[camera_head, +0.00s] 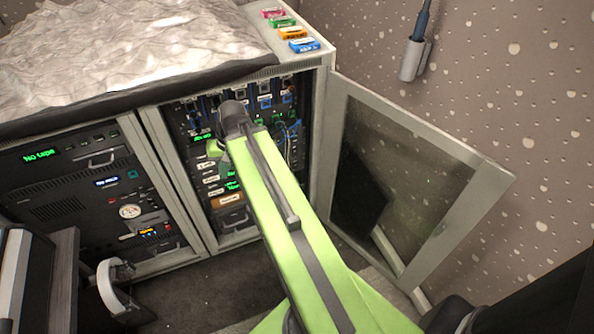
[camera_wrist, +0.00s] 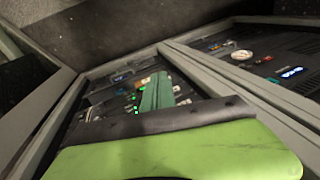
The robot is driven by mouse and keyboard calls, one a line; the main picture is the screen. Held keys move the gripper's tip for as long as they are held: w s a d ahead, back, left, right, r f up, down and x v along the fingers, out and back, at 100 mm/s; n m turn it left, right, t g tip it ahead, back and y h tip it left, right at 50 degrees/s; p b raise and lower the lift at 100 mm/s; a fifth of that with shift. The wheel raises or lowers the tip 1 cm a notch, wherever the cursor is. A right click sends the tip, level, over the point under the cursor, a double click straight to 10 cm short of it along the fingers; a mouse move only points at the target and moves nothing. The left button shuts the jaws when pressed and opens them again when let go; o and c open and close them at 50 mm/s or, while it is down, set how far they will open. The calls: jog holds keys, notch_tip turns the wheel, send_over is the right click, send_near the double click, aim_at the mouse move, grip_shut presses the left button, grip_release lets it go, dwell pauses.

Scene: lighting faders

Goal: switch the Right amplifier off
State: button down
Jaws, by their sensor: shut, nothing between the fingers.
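The right-hand rack cabinet (camera_head: 325,105) stands with its door open. Inside are several stacked units with green displays and small pale labels (camera_head: 211,180). The labels are too small to read for certain, so I cannot tell which unit is the Right amplifier or make out its switch. My green arm reaches across the rack and hides much of it. My gripper (camera_head: 214,148) is partly hidden beside the arm's dark wrist, in front of the units. In the wrist view my gripper (camera_wrist: 157,92) is shut and empty, pointing toward the lit panel. I cannot tell whether it touches anything.
The glazed cabinet door (camera_head: 479,210) is swung open to the right of my arm. A closed left rack (camera_head: 85,180) stands alongside. Several coloured boxes (camera_head: 290,32) lie on the cabinet top. A white curved object (camera_head: 108,285) is low at left.

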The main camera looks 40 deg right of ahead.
aim_at(295, 152)
jog(key=s+d+f+m+t+b, duration=0.2)
jog(key=d+f+b, duration=0.4)
jog(key=d, duration=0.4)
jog(key=s+d+f+m+t+h+b, duration=0.1)
jog(key=s+d+f+m+b, duration=0.3)
jog(key=d, duration=0.6)
jog(key=s+d+f+m+t+b, duration=0.3)
jog(key=d+f+m+b, duration=0.1)
jog(key=d+f+b, duration=0.4)
jog(key=shift+s+d+h+b, duration=0.3)
jog(key=shift+d+b, duration=0.55)
jog(key=shift+d, duration=0.3)
jog(key=shift+w+f, duration=0.1)
jog(key=w+d+f+b, duration=0.1)
jog(key=w+d, duration=0.2)
jog(key=w, duration=0.5)
jog(key=shift+d, duration=0.1)
jog(key=shift+w+d+f, duration=0.1)
jog(key=shift+w+d, duration=0.05)
jog(key=shift+w, duration=0.3)
